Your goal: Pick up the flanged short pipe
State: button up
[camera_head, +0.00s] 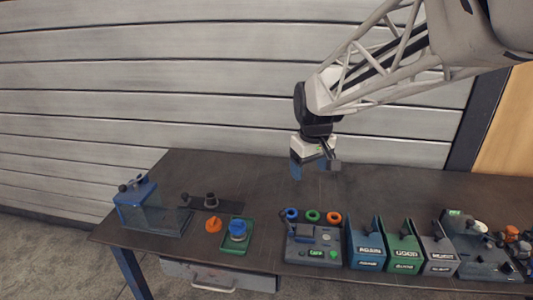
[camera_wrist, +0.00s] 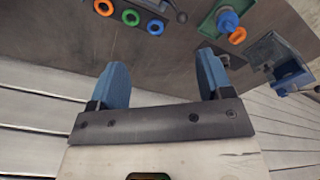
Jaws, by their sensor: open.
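A blue, round, stepped piece that looks like the flanged short pipe (camera_head: 238,229) stands in a green tray (camera_head: 251,246) at the front left of the table. The blue piece (camera_wrist: 228,20) also shows near the top right of the wrist view. My gripper (camera_head: 314,168) hangs above the back middle of the table, behind and to the right of the blue piece, well apart from it. In the wrist view its two blue fingers (camera_wrist: 163,68) are spread with nothing between them.
A blue fixture (camera_head: 137,205) stands at far left. A ring panel (camera_head: 314,246) and labelled bins (camera_head: 405,245) stand front right. The table's back middle is clear.

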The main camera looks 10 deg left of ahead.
jog(key=w+a+f+n, duration=0.2)
jog(key=w+a+f, duration=0.2)
jog(key=w+a, duration=0.3)
jog(key=w+a+f+n, duration=0.2)
jog(key=w+a+f, duration=0.2)
jog(key=a, duration=0.6)
jog(key=n+g, duration=0.1)
jog(key=n, duration=0.3)
send_over(209, 194)
notch_tip(209, 194, down, 11)
jog(key=shift+s+d+f, duration=0.1)
jog(key=shift+f, duration=1.25)
jog(key=shift+f, duration=0.15)
jog(key=shift+f, duration=2.45)
